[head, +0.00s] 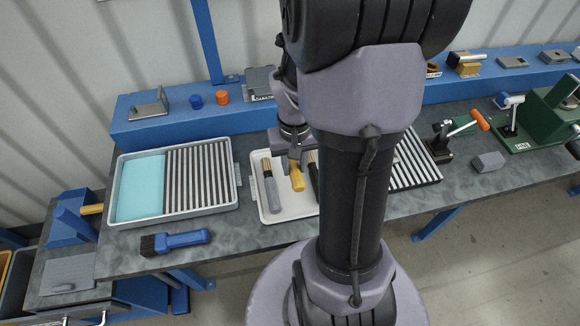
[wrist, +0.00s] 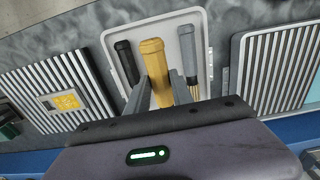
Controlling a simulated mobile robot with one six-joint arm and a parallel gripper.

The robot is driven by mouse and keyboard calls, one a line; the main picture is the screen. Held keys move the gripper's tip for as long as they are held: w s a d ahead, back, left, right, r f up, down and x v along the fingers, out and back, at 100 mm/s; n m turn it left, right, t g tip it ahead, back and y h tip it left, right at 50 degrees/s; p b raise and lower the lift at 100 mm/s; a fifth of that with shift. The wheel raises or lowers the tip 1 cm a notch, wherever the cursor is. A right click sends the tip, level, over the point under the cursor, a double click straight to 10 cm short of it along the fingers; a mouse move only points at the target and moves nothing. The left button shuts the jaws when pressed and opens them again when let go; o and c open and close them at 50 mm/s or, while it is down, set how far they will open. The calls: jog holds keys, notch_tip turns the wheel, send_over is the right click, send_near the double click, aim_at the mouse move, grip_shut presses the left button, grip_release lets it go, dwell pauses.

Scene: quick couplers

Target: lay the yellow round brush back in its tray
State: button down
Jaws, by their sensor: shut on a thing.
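The yellow round brush (head: 297,181) is in my gripper (head: 296,160), over the white tray (head: 289,212) in the head view. In the wrist view the yellow handle (wrist: 153,58) lies between my gripper's fingers (wrist: 159,88), which are shut on it. The handle lines up lengthwise with the tray (wrist: 120,32), between a grey-handled brush (head: 272,191) on one side and a black-handled brush (head: 312,172) on the other. I cannot tell whether the yellow brush touches the tray floor. Its bristle end is hidden by my gripper.
Left of the tray is a ribbed grey tray with a teal pad (head: 140,188). A blue-handled brush (head: 175,242) lies at the bench's front edge. A black ribbed rack (head: 415,165) is to the right, partly behind my arm. A blue raised ledge (head: 150,128) runs along the back.

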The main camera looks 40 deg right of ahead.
jog(key=shift+s+r, duration=0.1)
jog(key=shift+s, duration=0.3)
notch_tip(320, 180, down, 8)
jog(key=b, duration=0.6)
jog(key=shift+w+r, duration=0.15)
jog(key=shift+r, duration=0.05)
jog(key=shift+f+b, duration=0.75)
jog(key=shift+b, duration=0.15)
jog(key=c, duration=1)
grip_release()
jog(key=shift+c, duration=0.2)
notch_tip(320, 180, up, 18)
jog(key=p, duration=0.8)
jog(key=shift+a+f, duration=0.1)
jog(key=shift+f, duration=0.1)
